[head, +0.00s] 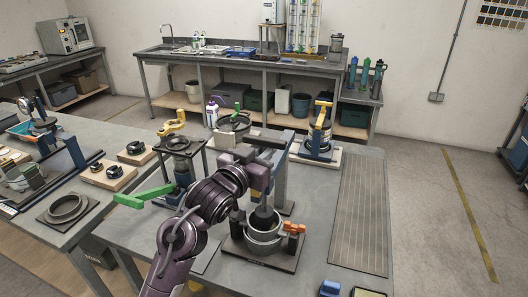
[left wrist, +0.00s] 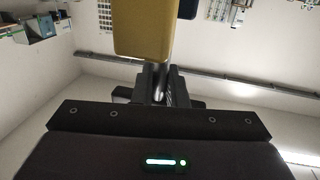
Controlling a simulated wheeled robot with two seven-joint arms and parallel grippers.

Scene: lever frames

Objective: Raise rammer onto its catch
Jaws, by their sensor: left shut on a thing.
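The rammer stand (head: 287,190) is a grey-blue upright on a dark base plate at the front middle of the table. A round metal mould (head: 264,238) sits on the base, with an orange clamp (head: 294,228) at its right. The rammer's dark lower part (head: 263,214) shows above and inside the mould. My left gripper (head: 260,176) is at the upright, above the mould, and hides much of the rammer. In the left wrist view a yellow block (left wrist: 143,30) is at the fingers (left wrist: 157,82), which are shut on it. The catch cannot be made out. My right gripper is out of view.
A green lever (head: 145,195) sticks out left of my arm from a blue device. A yellow-handled device (head: 321,130) stands behind on the right. A ribbed grey mat (head: 360,210) covers the table's clear right side. Small blue items (head: 330,289) lie at the front edge.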

